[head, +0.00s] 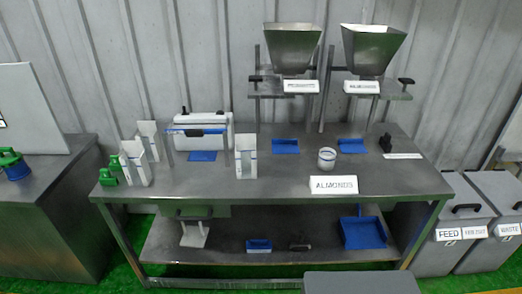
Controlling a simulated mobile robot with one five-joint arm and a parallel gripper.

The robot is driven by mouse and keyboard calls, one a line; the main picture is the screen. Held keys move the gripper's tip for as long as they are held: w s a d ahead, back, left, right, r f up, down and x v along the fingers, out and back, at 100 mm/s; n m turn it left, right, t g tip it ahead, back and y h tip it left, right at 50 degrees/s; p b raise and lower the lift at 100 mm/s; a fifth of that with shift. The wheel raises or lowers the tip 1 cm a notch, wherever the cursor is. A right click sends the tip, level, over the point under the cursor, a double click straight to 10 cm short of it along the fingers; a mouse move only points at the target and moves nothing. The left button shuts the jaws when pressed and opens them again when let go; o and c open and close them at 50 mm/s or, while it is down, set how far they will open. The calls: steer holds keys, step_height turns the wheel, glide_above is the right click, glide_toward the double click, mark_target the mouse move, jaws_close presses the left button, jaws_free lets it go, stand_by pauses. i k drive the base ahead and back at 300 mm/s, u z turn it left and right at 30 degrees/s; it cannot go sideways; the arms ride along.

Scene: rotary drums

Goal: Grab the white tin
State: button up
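A small round whitish container (327,160) with a band near its rim stands upright on the metal table (220,180), right of the middle, just behind the ALMONDS sign (334,185). It is the only tin-like white thing I make out. Nothing touches it that I can see. My gripper is not in the head view, so its state does not show.
Two hoppers (292,48) (372,48) rise behind the table. A white box-shaped machine (203,132), white cartons (246,155) and blue trays (285,146) stand on top. A lower shelf (270,240) holds a blue dustpan-like piece (363,232). Grey bins (456,222) stand right.

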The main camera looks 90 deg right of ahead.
mark_target(327, 159)
steer(key=z, duration=2.7)
